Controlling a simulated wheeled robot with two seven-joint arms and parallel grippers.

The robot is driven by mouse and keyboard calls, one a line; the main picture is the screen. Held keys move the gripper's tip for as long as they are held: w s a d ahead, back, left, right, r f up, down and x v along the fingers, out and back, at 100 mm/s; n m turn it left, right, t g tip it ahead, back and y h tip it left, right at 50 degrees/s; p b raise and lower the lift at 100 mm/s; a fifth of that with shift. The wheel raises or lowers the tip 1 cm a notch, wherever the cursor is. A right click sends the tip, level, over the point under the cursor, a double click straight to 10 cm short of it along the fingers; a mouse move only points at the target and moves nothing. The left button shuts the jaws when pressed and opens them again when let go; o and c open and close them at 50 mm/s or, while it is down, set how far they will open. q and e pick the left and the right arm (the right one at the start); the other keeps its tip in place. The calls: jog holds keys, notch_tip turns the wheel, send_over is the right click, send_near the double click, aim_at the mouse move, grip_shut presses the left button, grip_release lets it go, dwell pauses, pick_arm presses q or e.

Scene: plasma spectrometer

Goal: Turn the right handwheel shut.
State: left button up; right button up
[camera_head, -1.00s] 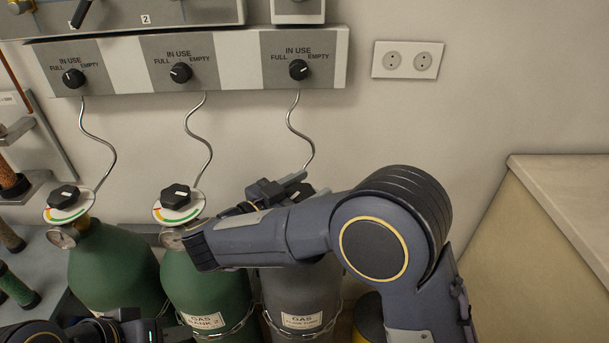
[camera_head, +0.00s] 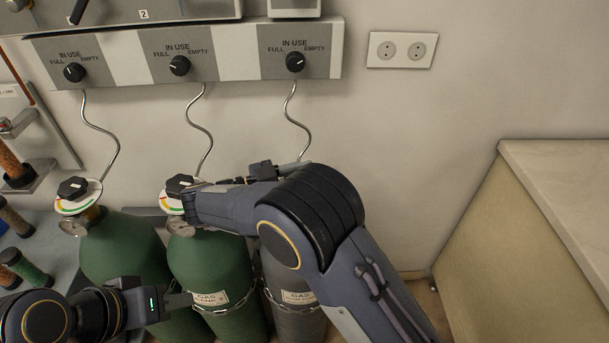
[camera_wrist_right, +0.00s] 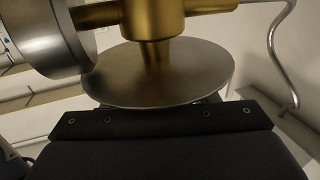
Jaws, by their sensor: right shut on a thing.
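The right handwheel is hidden in the head view behind my right arm, above the grey gas cylinder (camera_head: 292,318). In the right wrist view, a metal disc (camera_wrist_right: 160,75) sits on a brass valve body (camera_wrist_right: 155,15), with a round gauge (camera_wrist_right: 45,35) at its left. My right gripper (camera_wrist_right: 165,122) is close against the disc's far side. It is shut on the handwheel, which the disc and gripper hide. My left gripper (camera_head: 180,301) is low at the left, in front of the green cylinders, apart from the handwheels; its opening is unclear.
Two green cylinders (camera_head: 125,245) (camera_head: 208,262) stand to the left, with black handwheels (camera_head: 73,187) (camera_head: 179,184). A wall panel with selector knobs (camera_head: 295,62) is above, with thin curled pipes running down.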

jog(key=shift+f, duration=0.15)
jog(key=o, duration=0.9)
jog(key=shift+d, duration=0.1)
jog(key=shift+o, duration=0.4)
jog(key=shift+r, duration=0.2)
jog(key=shift+r, duration=0.35)
jog(key=r, duration=0.2)
jog(key=shift+s+r, duration=0.2)
jog(key=shift+r, duration=0.2)
jog(key=s+r+p, duration=0.2)
jog(key=s+r, duration=0.7)
jog(key=s, duration=0.4)
jog(key=shift+s+a+r, duration=0.15)
jog(key=shift+s+a, duration=0.15)
jog(key=shift+s, duration=0.05)
